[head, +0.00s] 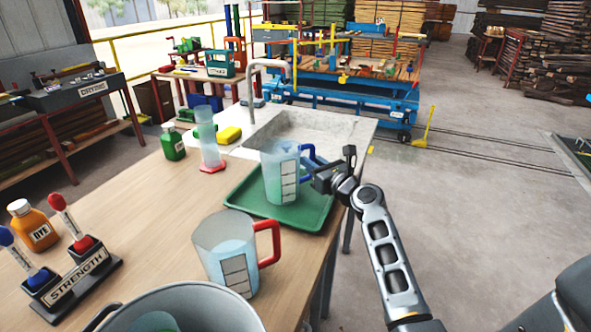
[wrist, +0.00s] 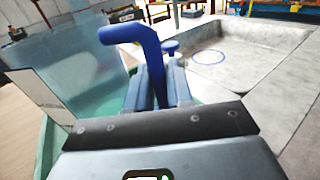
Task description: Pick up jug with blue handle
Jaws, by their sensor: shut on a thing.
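In the wrist view the blue handle (wrist: 135,36) rises from between my gripper's fingers (wrist: 160,84), and the jug's clear wall (wrist: 65,60) is to the left.
The green tray (head: 240,200) lies on the wooden table (head: 140,215). A jug with a red handle (head: 225,245) stands in front, and a metal pot (head: 185,300) is nearer. A sink (head: 300,130), a measuring cylinder (head: 207,140) and a green bottle (head: 172,142) are behind. Open floor lies right.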

